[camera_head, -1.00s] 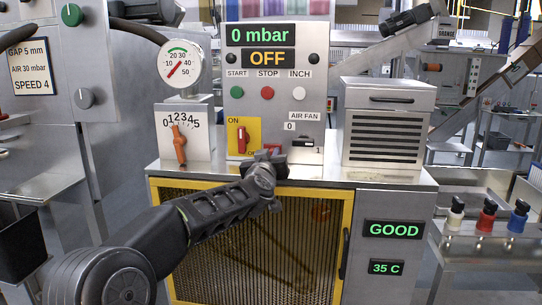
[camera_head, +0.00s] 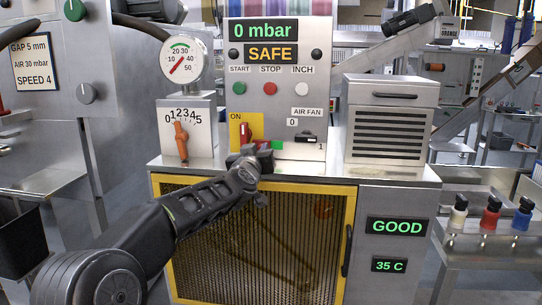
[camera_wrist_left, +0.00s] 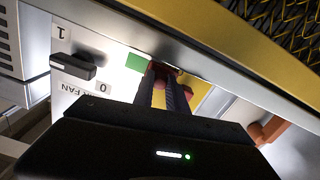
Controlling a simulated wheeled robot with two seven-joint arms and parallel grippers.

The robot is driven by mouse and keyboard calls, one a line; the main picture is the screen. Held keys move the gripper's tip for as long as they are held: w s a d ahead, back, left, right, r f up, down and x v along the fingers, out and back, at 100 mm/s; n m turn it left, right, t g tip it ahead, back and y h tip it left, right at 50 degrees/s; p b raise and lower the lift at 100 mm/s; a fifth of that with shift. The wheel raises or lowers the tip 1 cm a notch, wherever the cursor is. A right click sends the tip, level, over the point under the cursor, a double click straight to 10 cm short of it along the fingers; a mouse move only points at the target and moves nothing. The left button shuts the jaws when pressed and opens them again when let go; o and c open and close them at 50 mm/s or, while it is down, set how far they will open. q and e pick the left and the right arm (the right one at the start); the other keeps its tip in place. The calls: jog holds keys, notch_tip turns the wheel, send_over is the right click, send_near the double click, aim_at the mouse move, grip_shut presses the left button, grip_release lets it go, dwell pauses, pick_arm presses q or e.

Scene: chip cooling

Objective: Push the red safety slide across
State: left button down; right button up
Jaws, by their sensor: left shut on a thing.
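The red safety slide shows in the left wrist view (camera_wrist_left: 164,68) as a dark red piece between my fingertips, beside a green patch (camera_wrist_left: 136,62). In the head view my left gripper (camera_head: 252,152) is at the lower edge of the upright panel and mostly hides the slide. The green patch (camera_head: 278,145) shows just right of the gripper. My left gripper is shut on the slide. The display above reads SAFE (camera_head: 270,54). My right gripper is out of view.
A red switch (camera_head: 243,132) stands on a yellow plate close to the left gripper. The AIR FAN switch (camera_head: 306,138) is to the right. A dial box with an orange pointer (camera_head: 181,140) stands left. The yellow-framed mesh guard (camera_head: 258,240) is below.

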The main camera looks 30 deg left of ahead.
pick_arm(q)
jog(key=shift+s+a, duration=0.1)
jog(key=shift+a, duration=0.15)
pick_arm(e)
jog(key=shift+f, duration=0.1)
pick_arm(q)
jog(key=c, duration=1.3)
grip_release()
